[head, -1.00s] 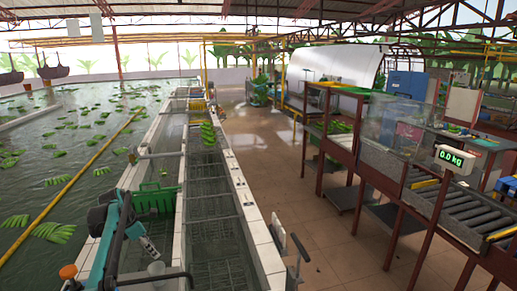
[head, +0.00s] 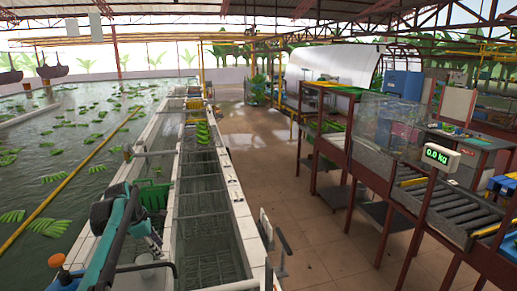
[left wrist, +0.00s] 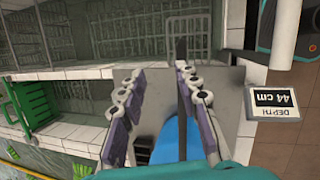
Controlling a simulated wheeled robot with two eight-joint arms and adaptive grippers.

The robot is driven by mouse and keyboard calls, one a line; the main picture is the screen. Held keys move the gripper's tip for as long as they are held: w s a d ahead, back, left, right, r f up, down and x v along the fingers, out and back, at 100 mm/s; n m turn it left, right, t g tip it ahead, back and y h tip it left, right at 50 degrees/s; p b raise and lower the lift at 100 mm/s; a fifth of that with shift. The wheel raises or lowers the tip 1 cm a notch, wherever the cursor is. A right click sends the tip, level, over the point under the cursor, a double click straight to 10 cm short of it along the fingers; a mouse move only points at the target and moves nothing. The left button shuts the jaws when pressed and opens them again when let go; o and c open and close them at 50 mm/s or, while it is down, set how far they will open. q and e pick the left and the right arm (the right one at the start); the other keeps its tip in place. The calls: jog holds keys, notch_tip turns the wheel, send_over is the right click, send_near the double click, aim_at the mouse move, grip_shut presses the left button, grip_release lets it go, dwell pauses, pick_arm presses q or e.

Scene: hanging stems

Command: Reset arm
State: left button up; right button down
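My left gripper (head: 152,241) shows small in the head view, at the end of the teal and black arm, over the left side of the near channel. In the left wrist view its two purple-grey fingers (left wrist: 159,75) stand well apart, with nothing clamped between their tips. A blue shape (left wrist: 170,138) shows between the finger bases; I cannot tell what it is. My right gripper does not show clearly in either view.
A tiled wall (head: 238,215) borders the water channel (head: 207,235). A green crate (head: 152,196) and green banana bunches (head: 202,133) stand ahead. A roller conveyor (head: 455,208) with a scale display (head: 440,157) is at right. A depth sign (left wrist: 273,103) shows beside the fingers. The tiled floor (head: 325,235) between is open.

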pick_arm(q)
jog(key=s+d+r+m+t+y, duration=0.1)
jog(key=s+d+m, duration=0.4)
jog(key=s, duration=0.4)
jog(key=s+d+m+t, duration=0.1)
jog(key=s+d+m, duration=0.3)
jog(key=s+m, duration=0.3)
jog(key=s+d+r+m+t+y, duration=0.1)
jog(key=s+d+m, duration=0.35)
jog(key=s, duration=0.55)
jog(key=s+d+f+m+t, duration=0.1)
jog(key=s+d+f+m, duration=0.1)
jog(key=s+f+m, duration=0.5)
notch_tip(320, 180, down, 16)
jog(key=n+b, duration=0.1)
jog(key=b, duration=1.5)
jog(key=shift+s+d+r+b, duration=0.15)
jog(key=shift+s+b, duration=0.15)
jog(key=shift+s, duration=0.15)
